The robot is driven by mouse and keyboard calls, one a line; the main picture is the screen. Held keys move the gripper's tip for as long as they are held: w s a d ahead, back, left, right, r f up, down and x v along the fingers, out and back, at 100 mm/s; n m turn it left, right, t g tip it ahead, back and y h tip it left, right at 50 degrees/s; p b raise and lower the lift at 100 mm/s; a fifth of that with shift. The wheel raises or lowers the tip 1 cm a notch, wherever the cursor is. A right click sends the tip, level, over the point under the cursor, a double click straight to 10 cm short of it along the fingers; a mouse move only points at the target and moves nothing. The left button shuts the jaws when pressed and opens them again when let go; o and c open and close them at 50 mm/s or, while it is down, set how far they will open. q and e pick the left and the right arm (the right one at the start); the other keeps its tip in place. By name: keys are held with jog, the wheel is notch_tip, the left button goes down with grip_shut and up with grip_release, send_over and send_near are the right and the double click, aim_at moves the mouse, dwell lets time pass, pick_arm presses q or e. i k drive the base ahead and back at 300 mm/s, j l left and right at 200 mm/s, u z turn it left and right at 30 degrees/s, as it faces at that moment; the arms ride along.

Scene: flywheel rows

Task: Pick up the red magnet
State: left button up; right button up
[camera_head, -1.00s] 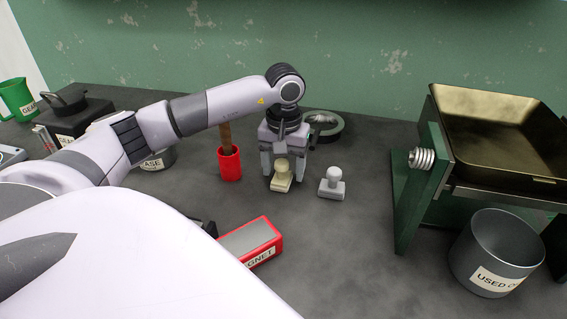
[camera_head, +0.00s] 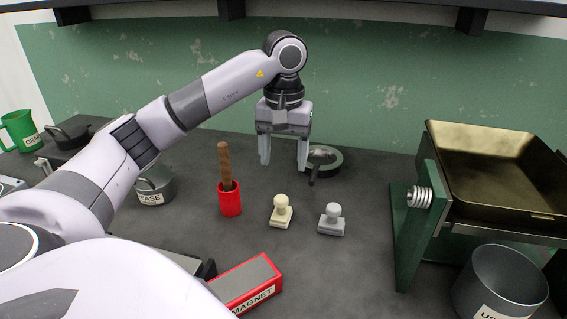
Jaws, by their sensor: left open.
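The red magnet (camera_head: 247,282) is a red block with a grey top and a MAGNET label. It lies on the dark bench at the bottom middle, its left end hidden by my left arm. My left gripper (camera_head: 284,166) is open and empty. It points down above the bench, well behind the magnet and up from it in the picture. My right gripper does not show.
A cream knobbed piece (camera_head: 281,212) and a grey one (camera_head: 332,219) stand between gripper and magnet. A red cup with a wooden handle (camera_head: 229,198) stands left. A dark ring (camera_head: 322,160) lies behind. A green stand with a brass tray (camera_head: 490,170) and a grey can (camera_head: 499,283) are right.

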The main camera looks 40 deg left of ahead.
aim_at(245, 286)
jog(key=k+l, duration=0.75)
jog(key=l, duration=0.2)
